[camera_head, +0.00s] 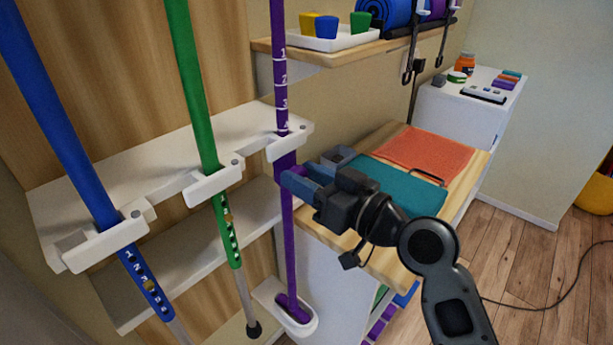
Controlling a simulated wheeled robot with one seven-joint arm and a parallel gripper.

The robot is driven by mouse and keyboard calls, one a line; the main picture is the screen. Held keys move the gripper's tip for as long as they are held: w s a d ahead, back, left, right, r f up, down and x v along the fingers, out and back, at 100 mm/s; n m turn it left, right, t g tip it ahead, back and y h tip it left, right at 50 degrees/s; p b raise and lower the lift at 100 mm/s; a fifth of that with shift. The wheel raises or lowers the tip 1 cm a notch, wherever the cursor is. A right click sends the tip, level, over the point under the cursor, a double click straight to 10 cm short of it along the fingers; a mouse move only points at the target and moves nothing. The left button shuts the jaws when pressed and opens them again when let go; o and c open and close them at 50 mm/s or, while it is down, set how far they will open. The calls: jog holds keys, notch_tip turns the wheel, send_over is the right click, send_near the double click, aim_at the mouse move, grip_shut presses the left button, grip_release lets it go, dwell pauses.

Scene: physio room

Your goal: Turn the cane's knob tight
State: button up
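The purple cane (279,80) stands upright in a white holder clip, its shaft marked with white numbers and its foot in a white cup (299,323). My gripper (303,178) is at the cane's shaft just below the clip, coming in from the right. Its blue-grey fingers reach the thicker purple collar. A small purple part, perhaps the knob, shows at the fingertips, mostly hidden by them. I cannot tell whether the fingers are closed on it or merely around it.
A blue cane (55,115) and a green cane (192,85) stand in clips to the left. A wooden-topped cabinet with an orange towel (428,150) and a teal towel (405,190) lies behind my gripper. Above is a shelf with a white tray (292,38) of coloured cups.

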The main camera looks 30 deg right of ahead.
jog(key=o, duration=0.4)
jog(key=shift+c, duration=0.2)
jog(key=b+v, duration=0.1)
jog(key=v, duration=0.6)
jog(key=shift+s+b, duration=0.35)
jog(key=shift+d, duration=0.1)
